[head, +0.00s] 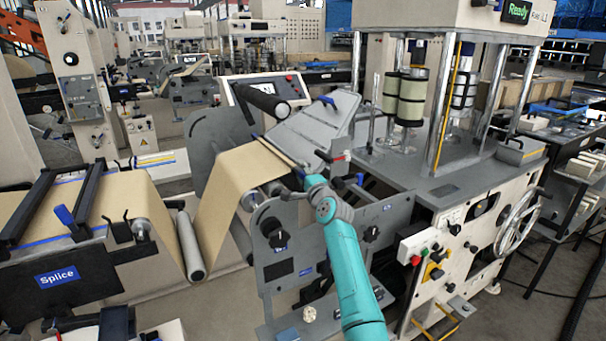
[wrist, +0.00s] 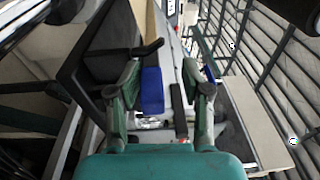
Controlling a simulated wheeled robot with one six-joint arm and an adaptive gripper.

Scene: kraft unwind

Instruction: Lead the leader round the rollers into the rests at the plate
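The brown kraft web (head: 235,180) comes off the splice table, passes down round a low grey roller (head: 190,245) and rises to the sloping grey plate (head: 310,125). Its end lies along a thin bar at the plate's lower edge (head: 280,152); the rests there are too small to make out. My gripper (head: 300,178) is at the near end of that edge, partly hidden by my teal arm. In the wrist view, the fingers of my gripper (wrist: 165,85) stand apart. A blue block (wrist: 152,90) and a dark bar show between them, with no clear grip on either.
The splice table (head: 55,275) with black rails is at the left. A grey side frame with black knobs (head: 370,234) stands below the plate. A press with posts and a handwheel (head: 518,222) is at the right. A tilted control panel (head: 265,90) is behind the plate.

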